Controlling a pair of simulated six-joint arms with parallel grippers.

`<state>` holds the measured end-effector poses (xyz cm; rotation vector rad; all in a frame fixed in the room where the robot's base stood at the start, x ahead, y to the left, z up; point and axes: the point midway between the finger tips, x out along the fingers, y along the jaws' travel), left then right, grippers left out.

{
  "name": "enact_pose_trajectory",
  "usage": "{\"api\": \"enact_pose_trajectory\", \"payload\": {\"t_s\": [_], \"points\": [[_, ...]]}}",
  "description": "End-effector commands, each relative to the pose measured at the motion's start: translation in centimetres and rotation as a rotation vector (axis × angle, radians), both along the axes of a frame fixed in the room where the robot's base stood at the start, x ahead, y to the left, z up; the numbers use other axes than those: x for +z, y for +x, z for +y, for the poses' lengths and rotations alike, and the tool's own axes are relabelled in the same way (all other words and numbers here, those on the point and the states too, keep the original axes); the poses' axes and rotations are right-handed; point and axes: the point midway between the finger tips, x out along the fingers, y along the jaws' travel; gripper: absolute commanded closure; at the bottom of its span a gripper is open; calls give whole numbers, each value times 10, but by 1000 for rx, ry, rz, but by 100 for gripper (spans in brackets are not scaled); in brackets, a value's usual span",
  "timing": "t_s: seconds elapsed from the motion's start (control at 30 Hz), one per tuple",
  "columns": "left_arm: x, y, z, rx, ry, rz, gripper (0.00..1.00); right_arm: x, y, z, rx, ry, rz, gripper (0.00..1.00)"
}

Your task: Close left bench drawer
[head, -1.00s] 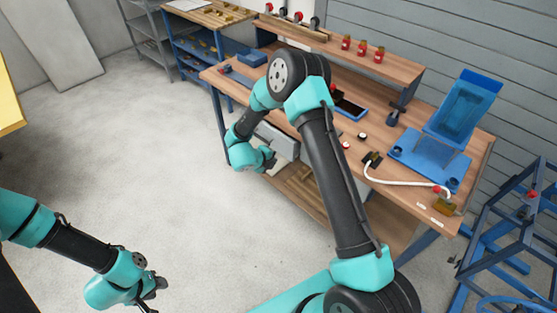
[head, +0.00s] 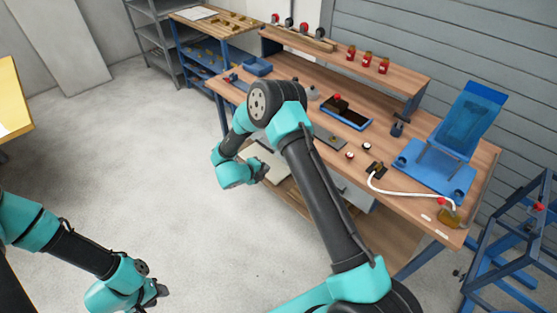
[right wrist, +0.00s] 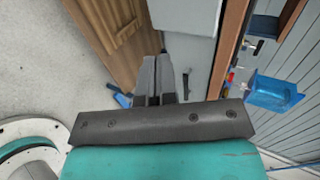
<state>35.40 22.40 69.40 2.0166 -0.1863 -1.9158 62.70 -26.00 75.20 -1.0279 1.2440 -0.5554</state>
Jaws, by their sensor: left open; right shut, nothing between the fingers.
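The bench (head: 330,150) has pale grey drawer fronts under its wooden top. The left drawer (head: 266,156) shows as a pale patch behind my right arm, mostly hidden; I cannot tell how far open it is. Another grey drawer front (head: 352,190) shows to the right of my arm. My right gripper (head: 263,170) is shut and empty, in front of the bench's left part. In the right wrist view its fingers (right wrist: 160,82) are together beside a grey panel (right wrist: 186,16); contact is unclear. My left gripper (head: 160,292) is open and empty over the floor, away from the bench.
A wooden lower shelf (head: 385,232) lies under the bench. A blue stand (head: 465,120), a tray (head: 347,113) and a white cable (head: 405,191) are on top. A blue metal frame (head: 520,235) stands at right. The floor (head: 190,215) at left is clear.

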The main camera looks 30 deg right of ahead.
Motion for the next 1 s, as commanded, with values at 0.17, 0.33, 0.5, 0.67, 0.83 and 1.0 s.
{"api": "enact_pose_trajectory", "payload": {"t_s": [0.17,0.33,0.5,0.67,0.83,1.0], "points": [[0,0,0,0,0,0,59,-18,17,20,4,-142,-55,100],[0,0,0,0,0,0,59,-23,22,28,1,-200,-85,100],[0,0,0,0,0,0,59,-23,22,28,2,-204,-87,100],[0,0,0,0,0,0,59,-23,22,27,2,-203,-86,100],[0,0,0,0,0,0,59,-25,24,20,1,-202,-86,100],[0,0,0,0,0,0,59,-31,30,2,0,-201,-85,100]]}}
